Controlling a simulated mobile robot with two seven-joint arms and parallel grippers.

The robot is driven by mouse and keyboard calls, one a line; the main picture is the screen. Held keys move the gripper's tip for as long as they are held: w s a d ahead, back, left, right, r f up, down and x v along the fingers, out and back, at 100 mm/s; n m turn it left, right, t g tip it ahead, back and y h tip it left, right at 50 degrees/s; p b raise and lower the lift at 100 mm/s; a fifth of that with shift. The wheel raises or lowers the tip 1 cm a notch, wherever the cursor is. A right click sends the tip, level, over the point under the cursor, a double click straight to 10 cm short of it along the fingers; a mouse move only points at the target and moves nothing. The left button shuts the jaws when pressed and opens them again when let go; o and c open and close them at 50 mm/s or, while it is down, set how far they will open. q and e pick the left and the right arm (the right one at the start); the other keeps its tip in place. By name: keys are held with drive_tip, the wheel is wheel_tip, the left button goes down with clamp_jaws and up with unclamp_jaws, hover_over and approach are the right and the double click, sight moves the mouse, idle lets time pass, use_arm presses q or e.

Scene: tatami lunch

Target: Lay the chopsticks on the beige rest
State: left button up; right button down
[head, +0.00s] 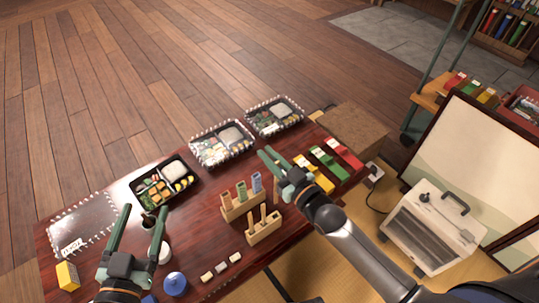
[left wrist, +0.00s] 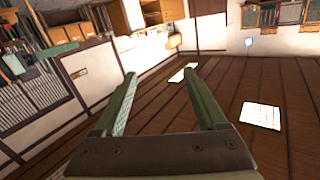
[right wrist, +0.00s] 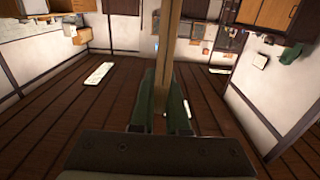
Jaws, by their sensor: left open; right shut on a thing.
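My right gripper (head: 268,157) is over the right part of the dark red table, above the wooden holders. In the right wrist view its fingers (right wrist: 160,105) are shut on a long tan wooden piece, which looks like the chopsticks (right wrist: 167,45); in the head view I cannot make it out. Several small pale rests lie in a row near the table's front edge: a left one (head: 207,277), a middle one (head: 221,268) and a right one (head: 235,258). I cannot tell which is beige. My left gripper (head: 140,222) is open and empty above the table's left part.
A wooden holder (head: 240,210) has coloured upright pieces; another holder (head: 264,236) stands before it. Lunch boxes (head: 163,183) line the far edge. Yellow, green and red boxes (head: 328,163) lie at the right. A white cup (head: 165,255) and blue item (head: 175,284) stand near the left gripper.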

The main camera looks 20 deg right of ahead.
use_arm(q)
drive_tip(key=s+f+n+g+p, duration=0.1)
drive_tip(key=s+f+g, duration=0.2)
drive_tip(key=f, duration=0.4)
drive_tip(key=s+f+g+y+p, duration=0.1)
drive_tip(key=s+f+g, duration=0.2)
drive_tip(key=f, duration=0.4)
drive_tip(key=shift+s+n+g+y, duration=0.15)
drive_tip(key=shift+n+g+y, duration=0.15)
drive_tip(key=shift+n+g, duration=0.1)
idle(0.9)
